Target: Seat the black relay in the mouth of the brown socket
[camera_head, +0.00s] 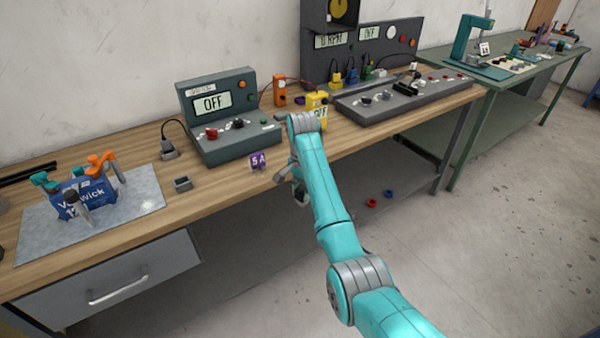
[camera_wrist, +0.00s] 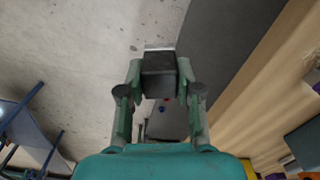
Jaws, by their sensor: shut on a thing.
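My gripper (camera_wrist: 159,85) is shut on the black relay (camera_wrist: 160,66), a dark block held between its two fingertips in the wrist view.
A blue clamped block (camera_head: 84,198) sits on a metal mat at left. Bare bench lies around the small box.

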